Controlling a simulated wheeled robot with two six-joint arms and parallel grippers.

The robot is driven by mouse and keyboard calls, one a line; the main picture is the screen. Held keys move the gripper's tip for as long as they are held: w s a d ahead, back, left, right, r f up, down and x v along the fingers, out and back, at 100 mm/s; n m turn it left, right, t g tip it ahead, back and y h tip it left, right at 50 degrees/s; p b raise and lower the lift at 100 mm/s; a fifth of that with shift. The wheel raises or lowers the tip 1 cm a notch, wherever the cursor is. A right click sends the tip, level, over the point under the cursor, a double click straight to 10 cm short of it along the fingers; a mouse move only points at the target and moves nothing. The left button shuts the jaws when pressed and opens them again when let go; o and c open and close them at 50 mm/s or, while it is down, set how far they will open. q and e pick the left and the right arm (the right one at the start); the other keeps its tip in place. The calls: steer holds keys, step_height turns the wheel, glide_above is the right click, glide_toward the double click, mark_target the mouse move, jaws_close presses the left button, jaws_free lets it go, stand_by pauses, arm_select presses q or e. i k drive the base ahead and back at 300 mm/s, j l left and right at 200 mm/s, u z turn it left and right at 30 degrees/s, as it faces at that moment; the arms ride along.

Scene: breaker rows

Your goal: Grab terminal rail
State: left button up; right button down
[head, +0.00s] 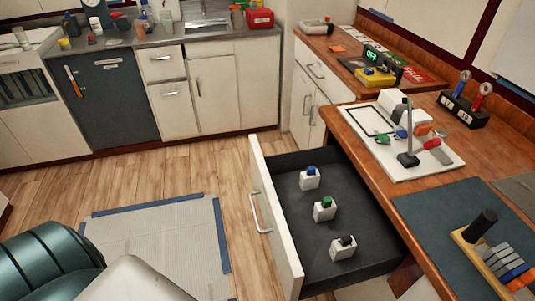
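What looks like the terminal rail (483,262) lies on the dark mat (428,222) at the lower right of the head view. It has a pale wooden base, an upright black handle and a row of grey blocks with blue, orange and red ends. Its right end is close to the picture edge. Neither of my grippers is in view, so I cannot tell how they stand relative to it.
An open drawer (275,228) juts out below the wooden counter (365,153), holding three white breakers with blue, green and black tops. A white board (436,167) with a black stand and coloured pieces lies behind the mat. A taped floor patch (165,240) is clear.

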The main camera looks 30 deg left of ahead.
mark_target(499, 265)
steer(key=u, duration=0.95)
steer(key=z, duration=1.9)
